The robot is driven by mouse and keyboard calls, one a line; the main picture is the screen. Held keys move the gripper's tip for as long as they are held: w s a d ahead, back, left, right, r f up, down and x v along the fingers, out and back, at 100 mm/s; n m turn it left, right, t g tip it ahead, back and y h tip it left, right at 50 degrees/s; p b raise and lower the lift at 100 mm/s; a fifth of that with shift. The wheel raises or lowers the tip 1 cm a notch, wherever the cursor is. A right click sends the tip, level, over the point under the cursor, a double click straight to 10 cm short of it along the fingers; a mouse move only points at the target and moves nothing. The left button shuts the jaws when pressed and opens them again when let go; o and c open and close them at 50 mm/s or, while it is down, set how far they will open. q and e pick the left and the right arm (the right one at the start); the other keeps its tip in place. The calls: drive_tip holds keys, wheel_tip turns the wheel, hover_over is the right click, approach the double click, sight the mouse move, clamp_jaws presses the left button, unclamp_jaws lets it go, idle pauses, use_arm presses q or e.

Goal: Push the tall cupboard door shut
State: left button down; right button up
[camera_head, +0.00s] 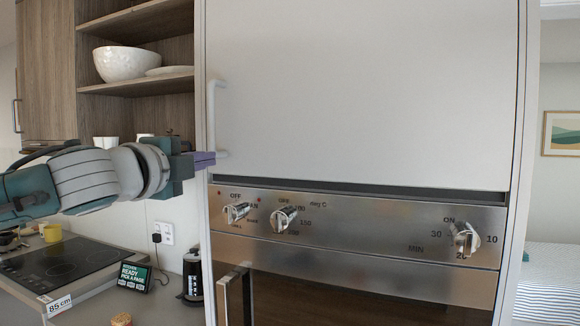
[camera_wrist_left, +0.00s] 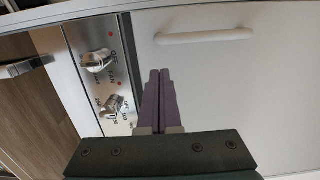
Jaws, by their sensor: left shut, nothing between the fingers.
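The tall cupboard door (camera_head: 365,85) is a plain white panel above the built-in oven. It looks about flush with the cabinet front, with a dark strip below its bottom edge; I cannot tell whether it is fully shut. Its pale bar handle (camera_head: 213,118) is upright at the left edge, and the handle (camera_wrist_left: 205,36) also shows in the left wrist view. My left gripper (camera_head: 210,159) is shut and empty, its purple fingers by the handle's lower end. In the wrist view the fingertips (camera_wrist_left: 160,75) overlap the door (camera_wrist_left: 240,95); contact is unclear. My right gripper is not in view.
The oven panel (camera_head: 350,232) has several protruding knobs, and the oven handle (camera_head: 228,296) sticks out below. Open shelves with a white bowl (camera_head: 125,63) are at left.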

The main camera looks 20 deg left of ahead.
use_arm(q)
drive_tip(key=shift+s+d+b, duration=0.2)
drive_tip(key=shift+s+b, duration=0.95)
drive_tip(key=shift+s, duration=1.5)
drive_tip(key=shift+f, duration=0.1)
drive_tip(key=s+d+f+n+g, duration=0.3)
drive_tip(key=s+d+f+n, duration=0.15)
drive_tip(key=f, duration=0.45)
drive_tip(key=s+d+f+n+g, duration=0.35)
drive_tip(key=s+f, duration=0.25)
drive_tip(key=f, duration=0.4)
drive_tip(key=s+d+f+n+g+h, duration=0.2)
drive_tip(key=s+d+f+n+g, duration=0.35)
drive_tip(key=s, duration=0.55)
drive_tip(key=s+d+f+n+g+h, duration=0.1)
drive_tip(key=s+d+f+g, duration=0.2)
drive_tip(key=s, duration=0.5)
wheel_tip(320, 180, up, 14)
drive_tip(key=d+p, duration=0.1)
drive_tip(key=p, duration=1.3)
drive_tip(key=shift+w+r+t+p, duration=0.2)
drive_tip(key=shift+r+t+p, duration=0.05)
drive_tip(key=shift+t+p, duration=0.15)
